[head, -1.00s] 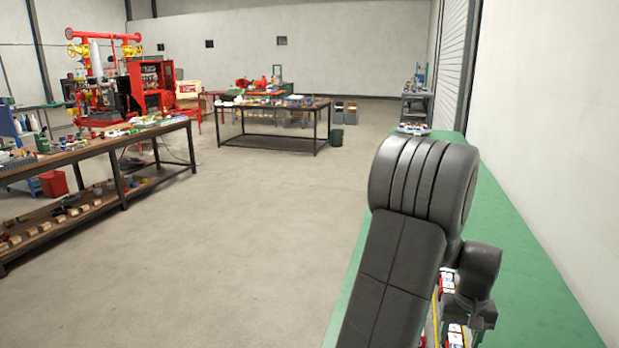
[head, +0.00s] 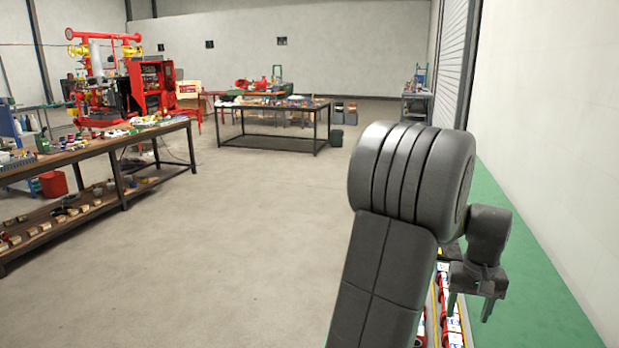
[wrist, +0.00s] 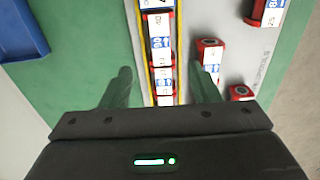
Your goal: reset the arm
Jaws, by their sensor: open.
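My gripper (head: 469,304) is at the right in the head view, pointing down above the green bench top (head: 545,300). In the wrist view my gripper (wrist: 161,74) has its two fingers spread apart, with nothing held between them. Below the gap runs a row of red items with white and blue labels (wrist: 160,52), set in a yellow-edged strip. The fingers look above these items; I cannot tell the exact height. In the head view my arm hides part of the bench and of the row (head: 447,300).
More red labelled items (wrist: 208,58) sit on a grey surface right of the strip. A blue tray (wrist: 22,35) lies at the left. A wall borders the bench on the right. A dark-framed table (head: 270,115) stands farther off, with open floor (head: 250,230) before it.

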